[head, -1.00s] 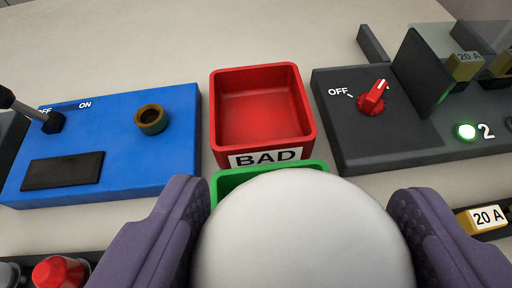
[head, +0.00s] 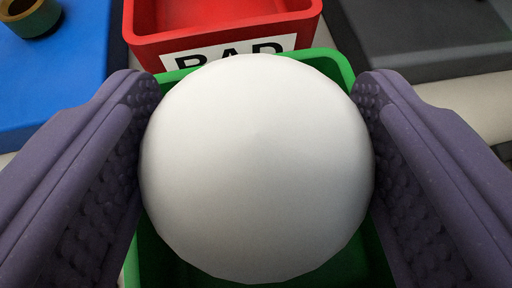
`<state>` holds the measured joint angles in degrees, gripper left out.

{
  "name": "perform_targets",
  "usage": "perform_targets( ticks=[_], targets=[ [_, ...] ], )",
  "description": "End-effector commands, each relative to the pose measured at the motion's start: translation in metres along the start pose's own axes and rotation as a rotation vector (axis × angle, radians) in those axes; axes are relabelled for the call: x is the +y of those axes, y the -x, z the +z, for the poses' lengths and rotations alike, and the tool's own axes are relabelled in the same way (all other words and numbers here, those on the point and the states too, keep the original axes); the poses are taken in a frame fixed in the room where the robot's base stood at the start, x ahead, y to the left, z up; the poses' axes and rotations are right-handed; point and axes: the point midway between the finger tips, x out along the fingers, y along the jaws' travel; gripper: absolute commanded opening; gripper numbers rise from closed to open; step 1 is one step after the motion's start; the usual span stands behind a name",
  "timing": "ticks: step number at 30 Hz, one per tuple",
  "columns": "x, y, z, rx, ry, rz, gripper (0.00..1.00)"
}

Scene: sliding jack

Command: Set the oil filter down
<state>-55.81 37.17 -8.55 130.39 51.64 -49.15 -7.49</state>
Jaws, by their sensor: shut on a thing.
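The oil filter (head: 255,170) shows as a large white rounded body filling the middle of the head view. My gripper (head: 257,165) is shut on it, with one purple finger on its left side and one on its right. A green tray (head: 335,68) lies beneath and around the filter in the picture. Its rim shows at the top and right, and its inside shows below the filter. The filter hides most of the tray, so I cannot tell whether it touches the tray floor.
A red tray (head: 220,16) labelled BAD stands just beyond the green one. A blue box (head: 60,75) with a round brass-coloured socket (head: 30,16) is at the left. A dark grey box (head: 430,35) is at the upper right, with bare pale table (head: 465,105) below it.

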Motion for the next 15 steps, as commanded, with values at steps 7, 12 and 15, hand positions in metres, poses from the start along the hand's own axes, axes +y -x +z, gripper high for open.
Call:
perform_targets(
  ticks=[7, 12, 15],
  targets=[
    [0.0, -0.0014, 0.0022, 0.001, 0.0, 0.0, 0.32],
    [0.0, -0.0008, 0.0014, 0.0, 0.0, 0.0, 0.95],
    [-0.0001, -0.0007, 0.0014, 0.0, 0.0, 0.0, 0.95]
  ],
)
